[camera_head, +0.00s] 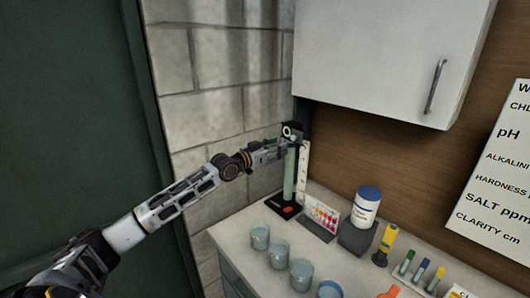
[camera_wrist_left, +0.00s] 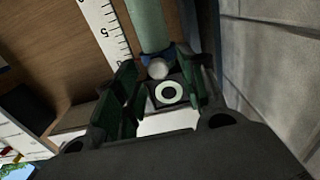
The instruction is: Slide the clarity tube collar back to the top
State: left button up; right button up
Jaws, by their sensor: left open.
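The clarity tube (camera_head: 289,176) is a pale green upright tube on a black base (camera_head: 284,203), beside a white ruler (camera_head: 303,168). Its lower part runs to the top of the left wrist view (camera_wrist_left: 146,22). A dark blue collar with a pale round knob (camera_wrist_left: 158,69) sits around the tube close to its top end. A black block with a white ring (camera_wrist_left: 168,92) is at the tube's top; it also shows in the head view (camera_head: 292,131). My left gripper (camera_head: 283,148) is open, its fingers on either side of the collar knob; I cannot tell whether they touch. My right gripper is out of view.
A white wall cabinet (camera_head: 385,55) hangs above right. A block wall (camera_head: 215,90) is close on the left.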

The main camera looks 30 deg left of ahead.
pick_arm(q)
jog(key=v, duration=1.1)
dwell(1.8)
jog(key=shift+s+a, duration=0.15)
jog(key=shift+s, duration=0.3)
dwell(0.7)
